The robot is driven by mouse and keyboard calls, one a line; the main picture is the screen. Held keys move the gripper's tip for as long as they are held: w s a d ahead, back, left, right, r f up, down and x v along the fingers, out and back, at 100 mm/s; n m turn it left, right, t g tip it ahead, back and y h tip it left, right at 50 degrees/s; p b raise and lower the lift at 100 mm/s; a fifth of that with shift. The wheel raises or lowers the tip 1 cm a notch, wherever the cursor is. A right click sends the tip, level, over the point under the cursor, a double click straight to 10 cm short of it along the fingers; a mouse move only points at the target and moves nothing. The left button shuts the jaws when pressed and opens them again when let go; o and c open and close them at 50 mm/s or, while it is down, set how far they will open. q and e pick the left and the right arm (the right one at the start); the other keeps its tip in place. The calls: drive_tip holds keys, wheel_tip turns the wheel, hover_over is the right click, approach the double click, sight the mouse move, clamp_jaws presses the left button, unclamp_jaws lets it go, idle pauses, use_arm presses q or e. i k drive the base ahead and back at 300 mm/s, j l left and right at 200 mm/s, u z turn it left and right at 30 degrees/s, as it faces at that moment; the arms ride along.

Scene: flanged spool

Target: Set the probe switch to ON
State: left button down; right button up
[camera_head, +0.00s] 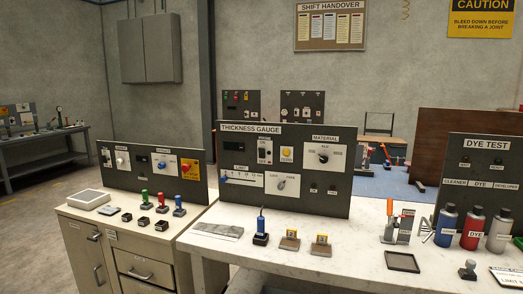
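The dark thickness gauge panel (300,199) stands upright on the white bench in the middle of the view. On its upper left part is a small white switch plate (265,151) with a dark middle. It may be the probe switch, but its lettering and position are too small to read. A yellow round button (286,154) is to its right, and a dark display is to its left. A blue handheld probe (261,224) stands upright in a black holder in front of the panel. Neither of my grippers is in view.
Two small tan blocks (290,239) lie on the bench before the panel. Another control panel (145,170) stands on the cabinet at left. The bench front is mostly clear.

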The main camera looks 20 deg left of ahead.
sight(262, 150)
drive_tip(key=i+j, duration=0.25)
drive_tip(key=i, duration=0.2)
drive_tip(key=i+j, duration=0.2)
drive_tip(key=i, duration=0.25)
drive_tip(key=i+j, duration=0.25)
drive_tip(key=i, duration=0.15)
drive_tip(key=i+j+z, duration=0.1)
drive_tip(key=i, duration=0.35)
drive_tip(key=j, duration=0.1)
